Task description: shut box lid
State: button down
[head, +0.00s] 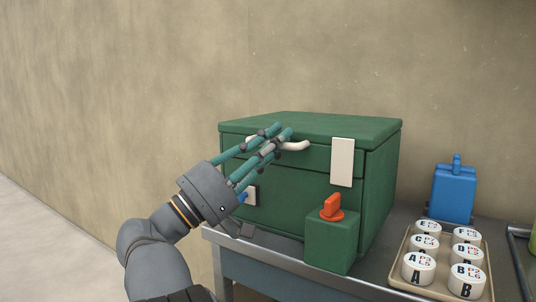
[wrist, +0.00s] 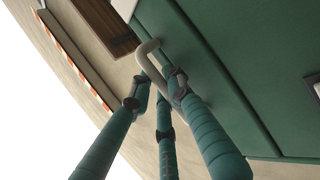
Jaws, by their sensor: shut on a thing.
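A green box (head: 290,190) stands on the grey table against the wall. Its lid (head: 310,126) lies flat on top, and I see no gap under it in the head view. A white curved handle (head: 296,146) sits on the upper front of the box, and it also shows in the wrist view (wrist: 146,56). My gripper (head: 272,142) has its teal fingers closed around this handle, coming from the front left. In the wrist view the fingers (wrist: 163,88) meet at the handle and hide part of it. A white latch plate (head: 342,162) hangs at the front right of the lid.
A green block with an orange knob (head: 332,208) stands before the box's right front. A tray (head: 398,262) with several lettered white round pieces lies to the right. A blue container (head: 454,192) stands behind it. The table's front edge (head: 300,268) runs below.

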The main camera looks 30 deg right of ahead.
jog(key=shift+a+f, duration=0.3)
jog(key=shift+f, duration=0.4)
jog(key=c, duration=1.9)
grip_release()
jog(key=shift+a, duration=0.2)
jog(key=shift+d, duration=0.1)
jog(key=shift+s, duration=0.1)
jog(key=v, duration=1.2)
jog(key=shift+r, duration=0.2)
jog(key=shift+a, duration=0.2)
jog(key=shift+d+r, duration=0.1)
jog(key=shift+d, duration=0.05)
